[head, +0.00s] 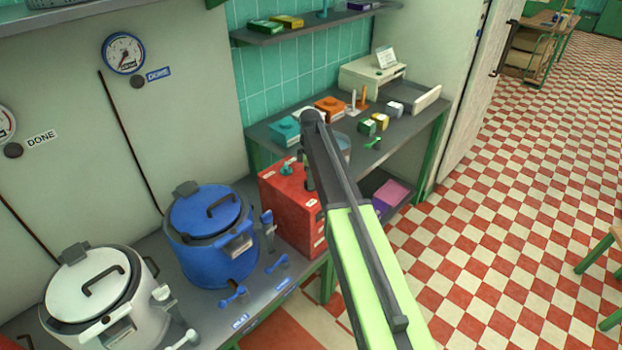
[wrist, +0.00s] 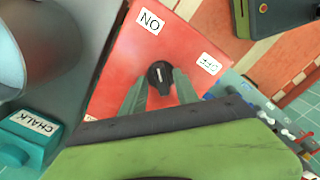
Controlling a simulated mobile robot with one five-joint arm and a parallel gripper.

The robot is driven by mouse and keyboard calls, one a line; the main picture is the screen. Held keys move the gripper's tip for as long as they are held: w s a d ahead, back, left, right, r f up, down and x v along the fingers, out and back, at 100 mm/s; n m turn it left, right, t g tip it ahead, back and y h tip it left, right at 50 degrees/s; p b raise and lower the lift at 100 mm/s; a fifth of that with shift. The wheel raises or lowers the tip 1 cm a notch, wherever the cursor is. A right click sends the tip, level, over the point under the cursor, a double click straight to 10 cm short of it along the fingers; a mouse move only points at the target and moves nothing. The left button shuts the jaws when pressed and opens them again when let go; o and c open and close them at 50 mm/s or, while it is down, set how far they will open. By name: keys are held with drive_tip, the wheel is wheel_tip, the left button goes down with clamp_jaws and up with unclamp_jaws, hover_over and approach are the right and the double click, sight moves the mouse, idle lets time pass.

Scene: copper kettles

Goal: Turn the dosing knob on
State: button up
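The dosing knob (wrist: 160,76) is a round black knob with a white mark, on the red face of a box. In the wrist view its mark runs nearly up and down, more in line with the ON label (wrist: 150,22) than with the OFF label (wrist: 211,63). My gripper (wrist: 161,84) is open, with one green finger on each side of the knob; I cannot tell whether they touch it. In the head view the red box (head: 283,205) stands at the bench end, and my arm hides the knob.
A blue kettle (head: 208,232) and a white kettle (head: 92,292) stand left of the box. A grey table (head: 400,135) behind holds small boxes, including a teal box (wrist: 22,142) labelled CHALK in the wrist view. The checkered floor (head: 510,210) on the right is mostly clear.

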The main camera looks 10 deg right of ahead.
drive_tip(key=shift+r, duration=0.15)
wheel_tip(320, 180, up, 17)
drive_tip(key=p, duration=1.7)
drive_tip(key=s+f+m+b, duration=0.1)
drive_tip(key=s+f+b, duration=0.8)
drive_tip(key=s+f, duration=0.15)
drive_tip(key=s+f+m+b, duration=0.3)
drive_tip(key=s+m+b, duration=0.1)
drive_tip(key=s+m, duration=1.1)
drive_tip(key=shift+s, duration=1.4)
